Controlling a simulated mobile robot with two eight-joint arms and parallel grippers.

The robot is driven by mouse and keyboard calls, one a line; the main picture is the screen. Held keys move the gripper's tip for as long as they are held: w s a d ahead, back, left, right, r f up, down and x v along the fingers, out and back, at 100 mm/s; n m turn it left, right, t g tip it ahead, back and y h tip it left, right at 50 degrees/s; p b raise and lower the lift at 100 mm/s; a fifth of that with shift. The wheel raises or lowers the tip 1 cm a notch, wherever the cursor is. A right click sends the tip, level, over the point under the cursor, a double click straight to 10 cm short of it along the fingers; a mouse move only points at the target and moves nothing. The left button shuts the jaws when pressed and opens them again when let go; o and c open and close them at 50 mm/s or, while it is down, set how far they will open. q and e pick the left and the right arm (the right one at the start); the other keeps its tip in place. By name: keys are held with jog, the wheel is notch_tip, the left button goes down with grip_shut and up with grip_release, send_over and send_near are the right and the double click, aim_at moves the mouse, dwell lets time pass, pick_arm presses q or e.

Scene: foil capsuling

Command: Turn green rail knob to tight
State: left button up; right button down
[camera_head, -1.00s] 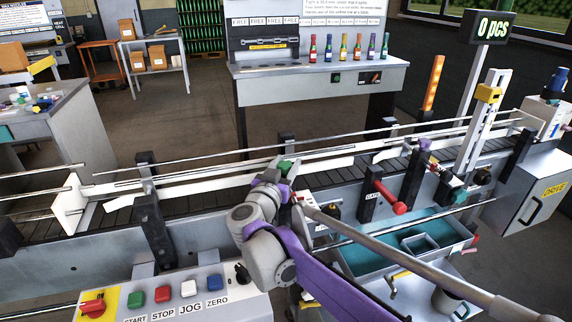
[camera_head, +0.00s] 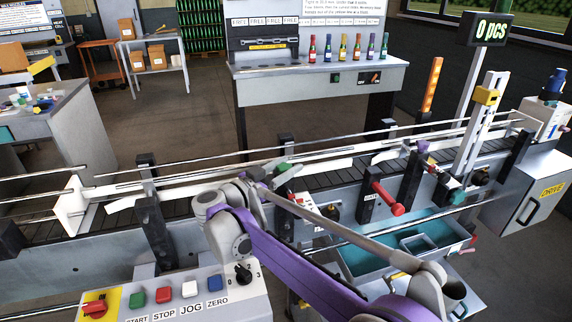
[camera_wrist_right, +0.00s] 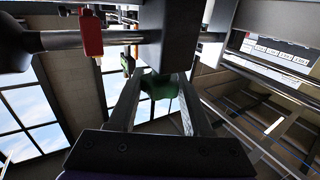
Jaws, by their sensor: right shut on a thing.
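A green knob (camera_wrist_right: 158,86) sits under a grey block (camera_wrist_right: 166,40) in the right wrist view. My right gripper (camera_wrist_right: 160,100) has one finger on each side of it and is shut on it. In the head view a green knob (camera_head: 283,167) shows near the middle of the conveyor's near rail. My right gripper (camera_head: 264,186) reaches up to this spot there, with its fingertips mostly hidden by my wrist. The knob's exact turn cannot be read. My left gripper is not in view.
The conveyor (camera_head: 105,222) runs across the view, with long metal rails above it. A red knob (camera_head: 397,209) and a teal tray (camera_head: 350,258) lie to the right of my gripper. A button panel (camera_head: 190,303) is at the front left. The counter (camera_head: 492,27) reads 0 pcs.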

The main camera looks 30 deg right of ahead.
jog(key=m+g+p, duration=0.1)
jog(key=m+g, duration=0.2)
jog(key=g, duration=0.2)
jog(key=shift+r+h+p, duration=0.1)
jog(key=shift+h+p, duration=0.2)
jog(key=shift+p, duration=0.05)
jog(key=shift+s+m+g+p, duration=0.1)
jog(key=shift+m+g+p, duration=0.65)
jog(key=shift+m+g, duration=0.95)
jog(key=shift+g, duration=0.5)
jog(key=shift+c, duration=1.6)
grip_release()
